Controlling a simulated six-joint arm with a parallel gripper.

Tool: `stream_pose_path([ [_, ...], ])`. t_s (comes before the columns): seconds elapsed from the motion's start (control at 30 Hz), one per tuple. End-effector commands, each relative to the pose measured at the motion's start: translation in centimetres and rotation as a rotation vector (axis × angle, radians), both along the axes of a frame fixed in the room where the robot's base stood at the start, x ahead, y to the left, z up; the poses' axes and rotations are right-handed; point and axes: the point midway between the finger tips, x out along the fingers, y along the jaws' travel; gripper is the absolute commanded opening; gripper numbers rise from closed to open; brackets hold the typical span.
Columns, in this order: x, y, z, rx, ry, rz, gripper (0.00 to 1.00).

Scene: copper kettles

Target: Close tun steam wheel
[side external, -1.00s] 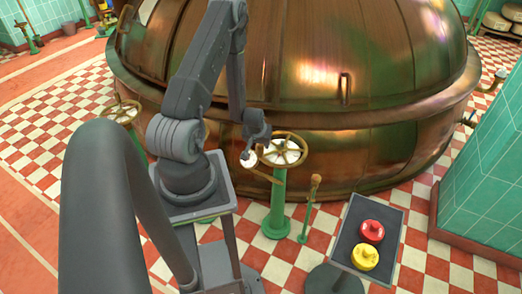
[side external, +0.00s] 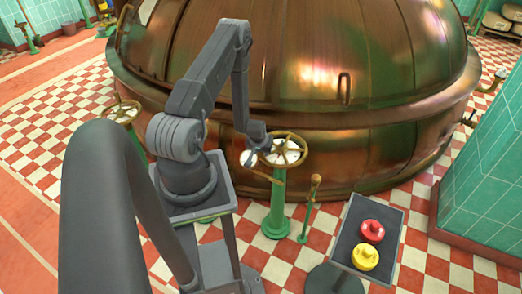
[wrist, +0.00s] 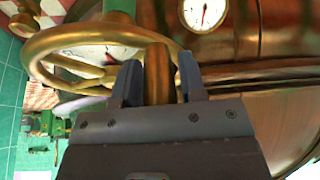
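A brass handwheel (side external: 304,157) sits on a green pedestal (side external: 277,205) in front of the copper vessel. In the wrist view its rim (wrist: 62,38) curves across the upper left. A brass peg-like handle (wrist: 158,72) stands at the wheel's near side. My gripper (side external: 264,146) is at the wheel's left side in the side view. In the wrist view my gripper (wrist: 160,80) has its two fingers on either side of the handle. A narrow gap shows at the right finger, so it looks open around the handle. Contact at the left finger is unclear.
The copper vessel (side external: 380,140) rises just behind the wheel. A white dial (side external: 248,158) is close left of the pedestal, and a lever (side external: 314,190) stands to its right. A panel (side external: 352,222) holds a red and a yellow knob. Another wheel (side external: 122,110) stands far left.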

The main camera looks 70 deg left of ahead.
Motion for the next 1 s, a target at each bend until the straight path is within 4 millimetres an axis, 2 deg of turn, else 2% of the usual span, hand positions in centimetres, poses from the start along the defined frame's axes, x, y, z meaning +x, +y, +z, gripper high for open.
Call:
stream_pose_path([
  [0.07,0.00,-0.01,0.02,0.000,0.000,0.000,0.30],
  [0.37,0.01,-0.01,0.03,0.000,0.000,0.000,0.01],
  [1.0,-0.03,0.73,0.06,0.002,-0.002,0.003,0.00],
])
